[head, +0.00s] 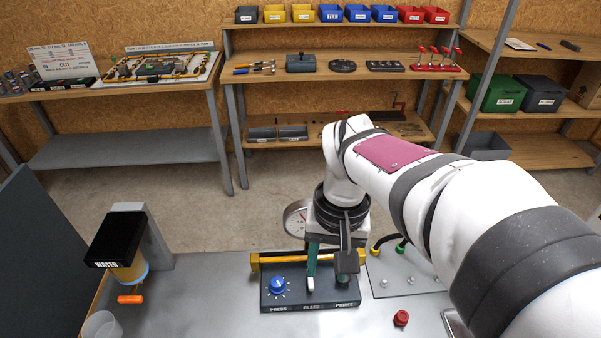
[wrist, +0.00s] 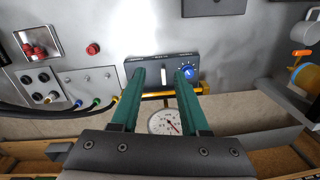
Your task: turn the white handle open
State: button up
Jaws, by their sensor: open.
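The white handle (wrist: 164,72) is a small upright white bar on the dark control box (wrist: 150,64), beside the blue knob (wrist: 189,73). In the head view the handle's white end (head: 310,285) shows just below a green finger; the rest is hidden. My gripper (wrist: 160,75) is open, its two green fingers on either side of the handle in the wrist view, with gaps between. In the head view my gripper (head: 326,272) is over the box (head: 285,300), pointing down. I cannot tell whether the fingers are level with the handle.
A yellow bar (head: 277,264) runs along the box's back, with a round gauge (head: 296,218) behind it. A plate with coloured hoses (head: 405,277) and a red knob (head: 401,318) are to the right. A water dispenser (head: 122,245) stands left. The bench between is clear.

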jog(key=n, duration=0.2)
send_over(310, 282)
jog(key=w, duration=0.1)
notch_tip(310, 282, down, 3)
jog(key=shift+h, duration=0.3)
notch_tip(310, 282, down, 16)
jog(key=shift+d+r, duration=0.1)
jog(key=shift+r, duration=0.15)
jog(key=shift+c, duration=0.2)
grip_shut()
